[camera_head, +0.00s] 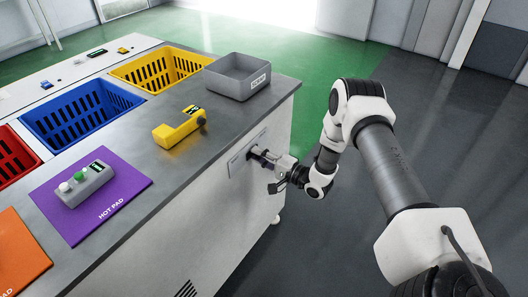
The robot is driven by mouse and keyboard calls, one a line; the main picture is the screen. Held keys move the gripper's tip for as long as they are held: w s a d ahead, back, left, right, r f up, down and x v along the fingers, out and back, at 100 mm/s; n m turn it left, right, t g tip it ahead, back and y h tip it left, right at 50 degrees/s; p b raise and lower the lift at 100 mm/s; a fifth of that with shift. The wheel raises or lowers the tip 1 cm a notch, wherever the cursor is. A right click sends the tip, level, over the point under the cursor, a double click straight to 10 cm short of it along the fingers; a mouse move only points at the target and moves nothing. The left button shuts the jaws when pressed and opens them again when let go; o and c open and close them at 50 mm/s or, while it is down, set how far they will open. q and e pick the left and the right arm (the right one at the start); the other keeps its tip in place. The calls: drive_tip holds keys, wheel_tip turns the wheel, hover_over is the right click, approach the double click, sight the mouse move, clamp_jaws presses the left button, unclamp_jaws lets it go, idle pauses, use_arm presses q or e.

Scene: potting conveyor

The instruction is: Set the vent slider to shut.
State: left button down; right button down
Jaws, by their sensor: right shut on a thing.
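The vent slider plate (236,167) is a pale rectangle on the white side face of the bench, below the top's edge. My right gripper (259,154) reaches it from the right and is shut on the slider's knob, near the middle of the plate. The fingers hide most of the knob. I cannot read any marks on the plate, so the slider's exact setting cannot be told. My left gripper is out of view.
On the bench top are a yellow tool (178,130), a grey bin (238,77), and a purple pad (118,197) bearing a grey button box (87,185). Red, blue (80,115) and yellow (160,68) crates line its far side. The floor right of the bench is clear.

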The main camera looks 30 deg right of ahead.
sight(242, 161)
drive_tip(key=a, duration=0.1)
drive_tip(key=s+a, duration=0.1)
drive_tip(key=a, duration=0.1)
drive_tip(key=s+a, duration=0.1)
drive_tip(key=shift+a, duration=0.25)
drive_tip(key=c, duration=1.2)
unclamp_jaws()
drive_tip(key=shift+c, duration=0.2)
drive_tip(key=o, duration=0.3)
drive_tip(key=shift+w+a, duration=0.1)
drive_tip(key=shift+a, duration=0.05)
